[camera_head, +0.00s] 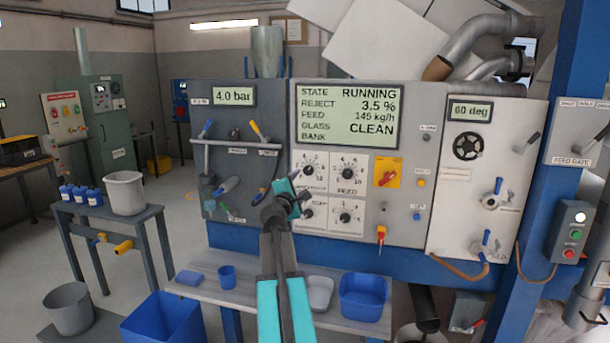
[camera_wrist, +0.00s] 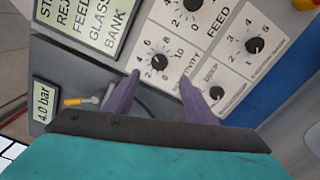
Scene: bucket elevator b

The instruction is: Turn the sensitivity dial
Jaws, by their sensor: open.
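The sensitivity dial is a black knob with a numbered scale on a white plate; it shows in the head view (camera_head: 309,170) and in the wrist view (camera_wrist: 160,62). In the wrist view its label, ending in "TIVITY", is partly readable; in the head view my gripper partly covers the label area. My gripper (camera_head: 303,189) is in front of the panel, just below and left of the dial in the head view. Its two purple fingers (camera_wrist: 159,76) are apart and empty, with the dial showing between and beyond the tips. I see no contact with the knob.
The feed dial (camera_head: 348,172) is right of the sensitivity dial, with two more dials below. A display (camera_head: 347,116) reads RUNNING. A yellow-plated switch (camera_head: 387,173) is further right. At left, a rail with tools (camera_head: 238,145) is close to my gripper. A bench with blue tubs (camera_head: 363,296) stands below.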

